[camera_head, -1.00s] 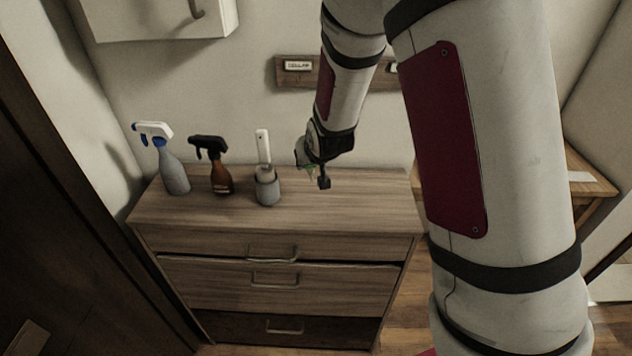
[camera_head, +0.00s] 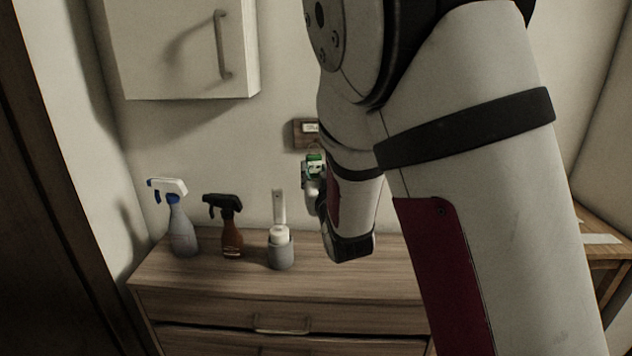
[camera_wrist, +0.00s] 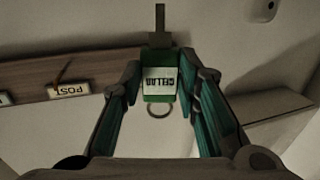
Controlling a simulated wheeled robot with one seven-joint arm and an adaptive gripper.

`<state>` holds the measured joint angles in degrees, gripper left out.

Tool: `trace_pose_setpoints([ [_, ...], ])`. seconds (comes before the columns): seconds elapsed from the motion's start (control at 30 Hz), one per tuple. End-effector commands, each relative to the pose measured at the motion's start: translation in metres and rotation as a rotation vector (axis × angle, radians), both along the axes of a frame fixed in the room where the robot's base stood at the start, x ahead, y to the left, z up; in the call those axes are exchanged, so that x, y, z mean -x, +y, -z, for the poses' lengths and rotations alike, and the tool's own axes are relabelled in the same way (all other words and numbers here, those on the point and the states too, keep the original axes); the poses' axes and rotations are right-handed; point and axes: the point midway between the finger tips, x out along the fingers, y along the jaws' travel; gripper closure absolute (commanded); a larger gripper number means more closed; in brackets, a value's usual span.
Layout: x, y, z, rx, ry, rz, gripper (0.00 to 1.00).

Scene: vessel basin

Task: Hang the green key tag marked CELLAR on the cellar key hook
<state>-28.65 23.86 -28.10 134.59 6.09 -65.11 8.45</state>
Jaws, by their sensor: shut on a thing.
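The green key tag (camera_wrist: 158,97) is held between the fingertips of my gripper (camera_wrist: 160,76). Its white label reads CELLAR, upside down in the wrist view. A metal ring (camera_wrist: 160,111) shows below it there, and a dark bar, perhaps the key, sticks out above. In the head view the green tag (camera_head: 314,160) is just below the left end of the wooden key board (camera_head: 299,134). A white label (camera_head: 311,128) is partly visible on that end, too small to read. I cannot make out the cellar hook, or whether the ring touches it.
The wrist view shows a POST label (camera_wrist: 68,90) and a brassy hook on the board. A white wall cabinet (camera_head: 180,50) hangs upper left. A blue-white spray bottle (camera_head: 182,230), a brown spray bottle (camera_head: 232,238) and a brush holder (camera_head: 281,252) stand on the dresser (camera_head: 200,284).

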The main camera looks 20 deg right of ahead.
Motion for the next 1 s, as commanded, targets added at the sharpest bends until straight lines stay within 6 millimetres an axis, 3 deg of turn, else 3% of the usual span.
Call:
trace_pose_setpoints([
  [1.0, -0.054, -0.017, 0.006, 0.001, 0.001, 0.0, 0.94],
])
